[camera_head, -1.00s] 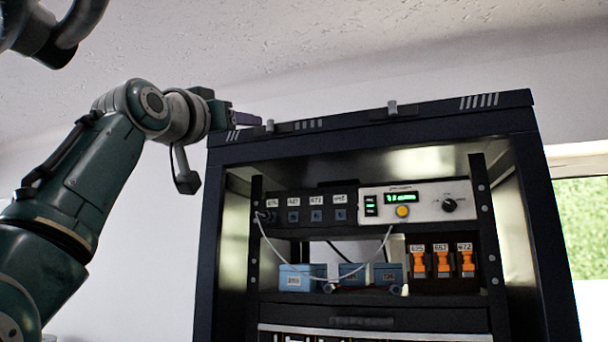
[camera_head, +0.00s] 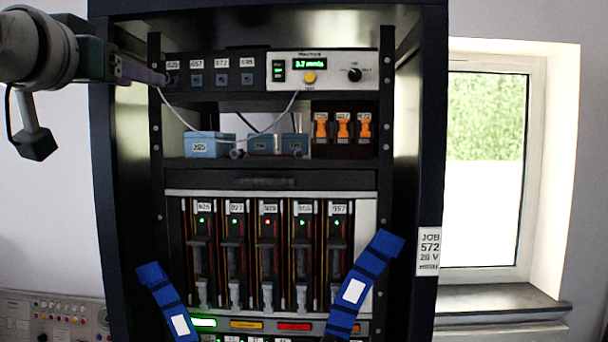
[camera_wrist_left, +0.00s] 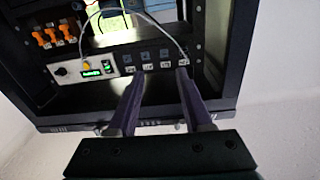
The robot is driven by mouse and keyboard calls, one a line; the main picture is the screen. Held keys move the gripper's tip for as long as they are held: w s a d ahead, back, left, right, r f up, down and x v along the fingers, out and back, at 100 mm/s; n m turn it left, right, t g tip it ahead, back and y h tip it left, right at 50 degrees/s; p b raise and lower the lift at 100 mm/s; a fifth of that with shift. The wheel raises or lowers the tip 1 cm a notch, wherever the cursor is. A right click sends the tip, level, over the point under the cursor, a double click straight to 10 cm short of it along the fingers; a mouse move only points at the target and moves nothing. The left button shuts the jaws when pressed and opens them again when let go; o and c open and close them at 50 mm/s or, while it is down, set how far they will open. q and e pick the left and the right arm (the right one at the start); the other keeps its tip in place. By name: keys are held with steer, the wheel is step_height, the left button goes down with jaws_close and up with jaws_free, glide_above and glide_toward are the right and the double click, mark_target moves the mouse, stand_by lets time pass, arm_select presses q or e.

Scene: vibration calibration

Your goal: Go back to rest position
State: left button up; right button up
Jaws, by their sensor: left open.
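My left gripper (camera_head: 158,77) comes in from the left in the head view, in front of the rack's upper left. Its purple fingers point at the left end of the black socket panel (camera_head: 218,92). In the left wrist view the gripper (camera_wrist_left: 158,74) is open, its two fingers apart with nothing between them. The same socket panel (camera_wrist_left: 150,60) shows beyond the fingertips. A white cable (camera_wrist_left: 160,28) has an end near the right finger; I cannot tell if they touch. My right gripper is in neither view.
The dark rack (camera_head: 428,150) holds a white meter (camera_head: 322,67) reading about 3.7, blue boxes (camera_head: 208,146), orange switches (camera_head: 342,126) and several card modules (camera_head: 268,260). A window (camera_head: 487,160) is right; a control panel (camera_head: 55,318) is lower left.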

arm_select(q)
steer(key=s+d+f+g, duration=0.1)
steer(key=s+f+g, duration=0.1)
steer(key=f, duration=0.5)
steer(key=s+d+f+g, duration=0.1)
steer(key=s+f+g, duration=0.15)
steer(key=f, duration=0.55)
steer(key=s+d+f+g, duration=0.2)
steer(key=s+f+g, duration=0.4)
steer(key=s+f, duration=1.2)
steer(key=s+f+g, duration=0.4)
steer(key=s+f, duration=0.1)
steer(key=s, duration=0.9)
step_height(320, 180, up, 15)
steer(key=p, duration=1.5)
steer(key=shift+d+f+m+y, duration=0.15)
steer(key=shift+d+m+y, duration=0.15)
steer(key=shift+m+y, duration=0.1)
